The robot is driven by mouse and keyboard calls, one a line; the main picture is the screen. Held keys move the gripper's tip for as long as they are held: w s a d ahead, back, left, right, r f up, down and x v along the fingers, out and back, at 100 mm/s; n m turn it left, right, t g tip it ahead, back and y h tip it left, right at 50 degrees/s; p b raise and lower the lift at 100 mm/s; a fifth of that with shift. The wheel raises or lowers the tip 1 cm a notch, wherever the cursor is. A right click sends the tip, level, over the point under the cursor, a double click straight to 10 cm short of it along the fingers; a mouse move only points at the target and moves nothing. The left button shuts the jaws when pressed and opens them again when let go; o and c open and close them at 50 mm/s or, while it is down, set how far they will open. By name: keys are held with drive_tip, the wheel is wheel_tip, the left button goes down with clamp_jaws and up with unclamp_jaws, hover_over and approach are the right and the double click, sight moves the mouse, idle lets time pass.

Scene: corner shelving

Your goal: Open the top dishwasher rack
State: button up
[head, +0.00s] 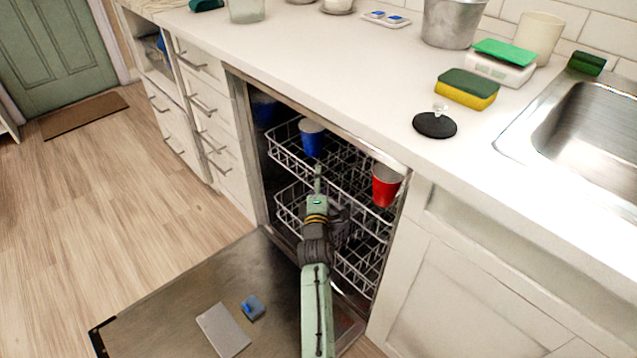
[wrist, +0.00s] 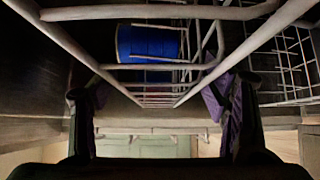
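The dishwasher's top rack (head: 345,181) is a white wire rack inside the open dishwasher, holding a blue cup (head: 311,139) and a red cup (head: 385,186). My gripper (head: 318,180) is at the front of this rack, partly hidden by my own arm. In the wrist view my gripper (wrist: 163,115) has its two fingers wide apart, with rack wires (wrist: 160,84) running above and between them. The blue cup (wrist: 150,43) shows behind the wires. I cannot tell whether the fingers touch the wires. The lower rack (head: 357,268) is below, partly hidden by my arm.
The dishwasher door (head: 165,310) is folded down flat over the floor. A white counter (head: 330,75) overhangs the opening, with a sponge (head: 467,88) and a black round lid (head: 435,124) near its edge. Drawers (head: 205,115) flank the left side. The wooden floor (head: 90,215) is clear at left.

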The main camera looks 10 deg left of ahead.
drive_tip(key=shift+w+r, duration=0.1)
drive_tip(key=shift+r, duration=0.3)
drive_tip(key=c, duration=1)
drive_tip(key=shift+c, duration=0.2)
drive_tip(key=shift+a, duration=0.1)
